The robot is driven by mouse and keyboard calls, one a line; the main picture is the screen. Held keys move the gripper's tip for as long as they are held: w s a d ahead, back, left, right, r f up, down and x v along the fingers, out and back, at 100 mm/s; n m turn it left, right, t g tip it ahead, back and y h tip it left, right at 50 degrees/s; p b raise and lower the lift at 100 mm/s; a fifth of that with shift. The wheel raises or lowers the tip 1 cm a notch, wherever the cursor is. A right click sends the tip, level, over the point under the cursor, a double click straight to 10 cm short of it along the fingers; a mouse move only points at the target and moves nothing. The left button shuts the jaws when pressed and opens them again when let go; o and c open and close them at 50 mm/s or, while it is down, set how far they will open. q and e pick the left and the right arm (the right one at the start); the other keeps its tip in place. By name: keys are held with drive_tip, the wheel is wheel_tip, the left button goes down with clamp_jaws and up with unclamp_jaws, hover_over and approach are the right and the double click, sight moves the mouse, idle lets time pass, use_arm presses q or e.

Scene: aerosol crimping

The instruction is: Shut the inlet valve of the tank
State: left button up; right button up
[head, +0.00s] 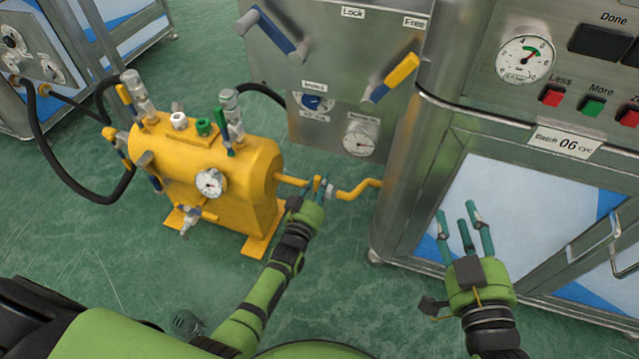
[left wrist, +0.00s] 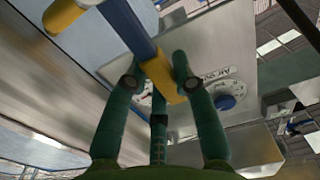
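The yellow tank (head: 217,178) stands at the left of the head view, with a gauge (head: 210,183) on its front and several valves on top. A yellow pipe (head: 358,190) runs from its right side towards the metal cabinet. My left gripper (head: 316,188) is at this pipe, beside a small blue handle that it partly hides. In the left wrist view a blue bar with a yellow end (left wrist: 150,52) passes between my open left fingers (left wrist: 155,85); contact cannot be told. I take it for the inlet valve's lever. My right gripper (head: 464,220) is open and empty.
The cabinet panel (head: 335,75) behind the pipe carries two large levers, a blue knob (head: 313,102) and a gauge (head: 360,141). A console with red and green buttons (head: 592,106) stands at the right. Black hoses (head: 75,185) curve left of the tank.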

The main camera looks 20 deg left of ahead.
use_arm(q)
drive_tip(key=shift+o, duration=1.3)
drive_tip(key=shift+s, duration=0.1)
drive_tip(key=s, duration=1.1)
drive_tip(key=shift+s+a, duration=0.15)
drive_tip(key=shift+s, duration=0.25)
